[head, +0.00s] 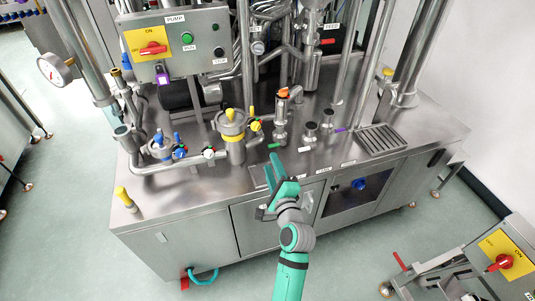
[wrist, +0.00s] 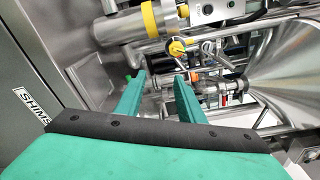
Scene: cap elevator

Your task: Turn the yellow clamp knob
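Several yellow knobs show in the head view, and I cannot tell for sure which is the clamp knob. One yellow knob (head: 254,126) sits on the pipe right of the yellow-banded housing (head: 236,138). Another yellow handle (head: 229,113) stands on top of that housing. In the wrist view, a round yellow knob (wrist: 177,46) lies beyond the fingertips, slightly above the gap. My gripper (head: 279,170) is over the front edge of the steel counter, apart from the knobs. In the wrist view, my gripper (wrist: 158,78) is open with nothing between its fingers.
Blue-handled valves (head: 158,138) stand left of the housing. An orange-topped valve (head: 283,94) rises behind my gripper. A control box (head: 178,45) and pipes stand at the back. A yellow-topped post (head: 123,196) is at the counter's left front. The front counter strip is mostly clear.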

